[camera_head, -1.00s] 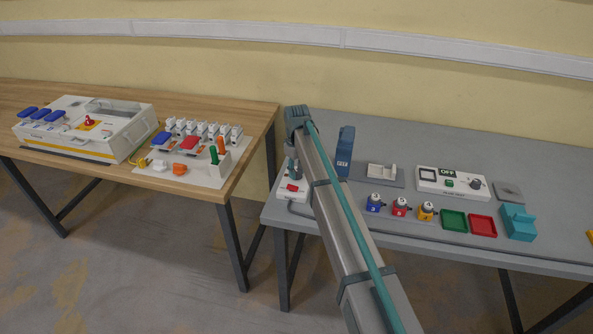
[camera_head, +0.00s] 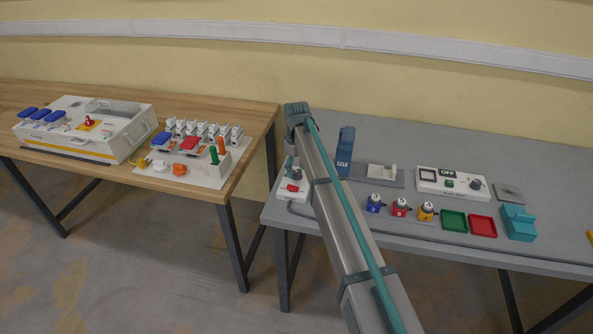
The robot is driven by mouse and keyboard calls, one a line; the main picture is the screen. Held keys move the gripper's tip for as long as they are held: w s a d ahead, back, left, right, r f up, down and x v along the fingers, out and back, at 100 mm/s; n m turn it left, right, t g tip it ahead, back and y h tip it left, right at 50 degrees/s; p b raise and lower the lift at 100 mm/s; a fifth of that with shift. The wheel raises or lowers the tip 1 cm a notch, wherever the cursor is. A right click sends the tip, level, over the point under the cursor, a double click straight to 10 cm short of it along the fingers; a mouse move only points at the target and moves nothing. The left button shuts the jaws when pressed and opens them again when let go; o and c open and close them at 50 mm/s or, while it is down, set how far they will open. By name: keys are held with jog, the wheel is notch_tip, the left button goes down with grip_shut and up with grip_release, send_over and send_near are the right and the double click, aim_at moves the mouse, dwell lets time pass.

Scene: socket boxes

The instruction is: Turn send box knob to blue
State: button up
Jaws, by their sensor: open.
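No box has a label I can read as "send". A white box (camera_head: 455,191) with an OFF display on the right table has a dark round knob (camera_head: 475,184) at its right end; its setting is too small to tell. My arm crosses the right table's left part; I cannot make out my gripper's fingers.
A panel (camera_head: 205,177) of white sockets and coloured plugs lies on the wooden table. The grey table holds a tall blue block (camera_head: 345,152), a white box with a red button (camera_head: 292,189), green (camera_head: 453,221) and red (camera_head: 482,226) trays and a teal holder (camera_head: 518,223). The grey table's back is clear.

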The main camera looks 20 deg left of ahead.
aim_at(297, 171)
notch_tip(297, 171, up, 11)
dwell(0.4)
